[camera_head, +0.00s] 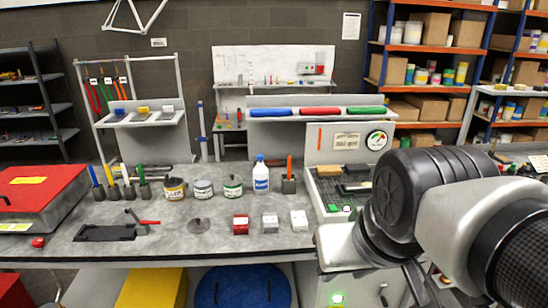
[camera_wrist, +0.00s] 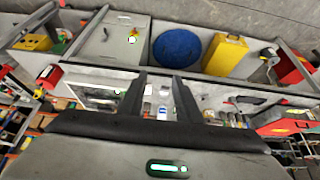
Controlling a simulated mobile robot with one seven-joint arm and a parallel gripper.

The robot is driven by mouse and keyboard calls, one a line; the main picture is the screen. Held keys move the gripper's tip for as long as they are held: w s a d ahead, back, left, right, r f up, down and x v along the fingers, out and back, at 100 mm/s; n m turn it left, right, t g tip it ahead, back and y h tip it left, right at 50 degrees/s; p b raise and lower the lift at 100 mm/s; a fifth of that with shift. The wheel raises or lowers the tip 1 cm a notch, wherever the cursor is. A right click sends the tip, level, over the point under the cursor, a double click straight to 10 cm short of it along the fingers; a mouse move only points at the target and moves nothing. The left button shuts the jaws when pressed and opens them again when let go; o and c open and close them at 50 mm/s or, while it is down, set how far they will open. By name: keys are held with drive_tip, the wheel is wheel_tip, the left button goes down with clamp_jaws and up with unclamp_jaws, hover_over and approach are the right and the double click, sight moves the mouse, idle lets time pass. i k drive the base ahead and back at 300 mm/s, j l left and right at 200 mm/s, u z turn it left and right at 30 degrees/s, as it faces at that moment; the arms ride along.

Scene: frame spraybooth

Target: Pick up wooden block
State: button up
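A tan block (camera_head: 329,170), which looks like the wooden block, lies at the back left of the dark recessed bed of the grey cabinet, right of the bench. I cannot make it out for certain in the wrist view. My gripper (camera_wrist: 158,85) shows in the wrist view with its two dark fingers apart and nothing between them. In the head view my arm fills the right side, in front of the cabinet, and my fingers cannot be made out clearly.
The grey bench (camera_head: 130,255) holds a red case (camera_head: 38,200), several tins, a white bottle (camera_head: 261,176) and small red, grey and white blocks. A gauge panel (camera_head: 350,142) stands behind the bed. Dark pieces lie beside the tan block.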

sight(324, 170)
drive_tip(key=i+l, duration=1.1)
